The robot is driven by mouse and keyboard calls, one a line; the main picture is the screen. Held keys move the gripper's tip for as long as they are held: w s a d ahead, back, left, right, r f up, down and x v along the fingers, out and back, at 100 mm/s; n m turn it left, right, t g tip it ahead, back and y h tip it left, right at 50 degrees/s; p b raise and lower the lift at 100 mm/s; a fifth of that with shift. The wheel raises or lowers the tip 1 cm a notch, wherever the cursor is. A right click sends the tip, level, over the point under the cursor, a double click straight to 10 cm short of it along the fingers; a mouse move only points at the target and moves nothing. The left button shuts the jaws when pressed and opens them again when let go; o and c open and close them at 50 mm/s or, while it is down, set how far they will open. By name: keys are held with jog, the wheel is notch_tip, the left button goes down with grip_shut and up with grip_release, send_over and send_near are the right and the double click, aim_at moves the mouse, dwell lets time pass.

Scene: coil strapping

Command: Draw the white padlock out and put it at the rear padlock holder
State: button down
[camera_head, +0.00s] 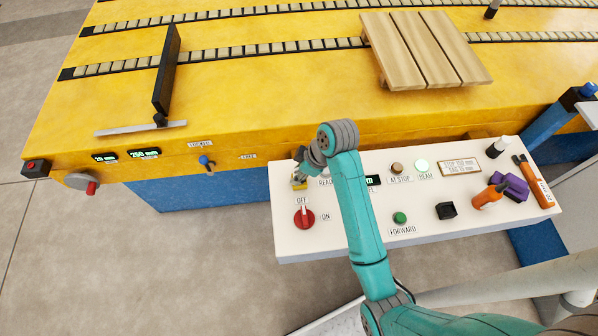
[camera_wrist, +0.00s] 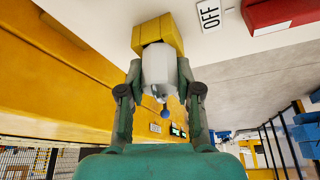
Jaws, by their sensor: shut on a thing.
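The white padlock (camera_wrist: 158,68) is between the two fingers of my gripper (camera_wrist: 158,75) in the wrist view. My gripper is shut on it. The padlock meets a yellow block (camera_wrist: 160,33) on the white panel; I cannot tell whether part of it is still inside. In the head view my gripper (camera_head: 301,162) is at the panel's rear left corner, over the yellow block (camera_head: 299,183). The padlock is not clearly visible there. I cannot make out which part is the rear padlock holder.
The white panel (camera_head: 330,242) carries a red OFF/ON switch (camera_head: 304,218) close in front of the block, a green button (camera_head: 400,218), a black cube (camera_head: 446,210) and orange-handled tools (camera_head: 488,197). Behind is the yellow conveyor bed (camera_head: 270,90) with a wooden pallet (camera_head: 425,50).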

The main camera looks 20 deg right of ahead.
jog(key=shift+r, duration=0.6)
dwell(0.5)
jog(key=c, duration=1.4)
grip_release()
grip_shut()
jog(key=shift+r, duration=2.2)
